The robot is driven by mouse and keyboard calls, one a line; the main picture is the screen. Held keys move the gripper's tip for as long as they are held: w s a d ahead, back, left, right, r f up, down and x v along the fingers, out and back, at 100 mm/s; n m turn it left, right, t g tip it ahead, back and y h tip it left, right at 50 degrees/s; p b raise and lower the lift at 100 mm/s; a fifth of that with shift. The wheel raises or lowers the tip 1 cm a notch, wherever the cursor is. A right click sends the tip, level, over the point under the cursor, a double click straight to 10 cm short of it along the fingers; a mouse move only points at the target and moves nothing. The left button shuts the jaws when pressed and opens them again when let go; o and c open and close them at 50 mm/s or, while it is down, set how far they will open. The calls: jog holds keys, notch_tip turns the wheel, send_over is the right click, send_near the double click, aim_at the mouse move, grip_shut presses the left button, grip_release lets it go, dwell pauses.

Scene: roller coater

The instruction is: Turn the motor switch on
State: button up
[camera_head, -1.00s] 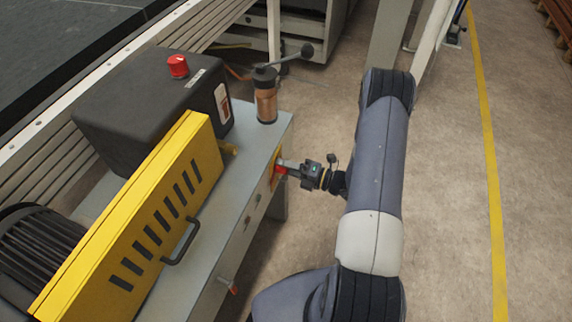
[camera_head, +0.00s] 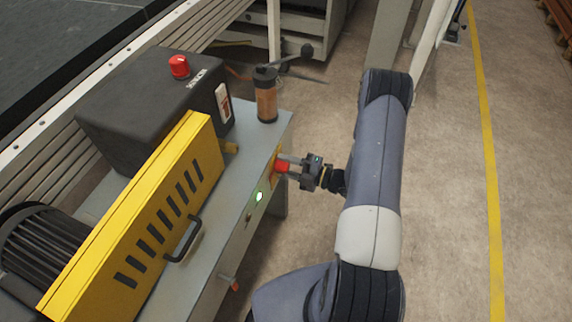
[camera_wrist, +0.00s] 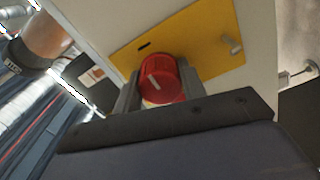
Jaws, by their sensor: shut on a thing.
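The motor switch is a red rotary knob (camera_wrist: 160,80) with a white pointer line, on a yellow plate (camera_wrist: 215,38) on the machine's side panel. The knob also shows in the head view (camera_head: 282,166). My gripper (camera_wrist: 160,88) is at the knob, with one finger on each side of it, shut on it. In the head view my gripper (camera_head: 296,168) reaches the panel from the right. The pointer line is tilted in the wrist view.
A yellow slotted guard with a black handle (camera_head: 183,240) stands on the machine's left. A black box (camera_head: 140,105) carries a red button (camera_head: 179,66). A copper cylinder with a crank (camera_head: 266,100) stands above the knob. The floor right of my arm is clear.

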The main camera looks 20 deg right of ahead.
jog(key=o, duration=1)
jog(key=v, duration=1.1)
jog(key=shift+a, duration=0.1)
jog(key=x, duration=1)
jog(key=shift+w+a, duration=0.3)
jog(key=shift+d, duration=0.1)
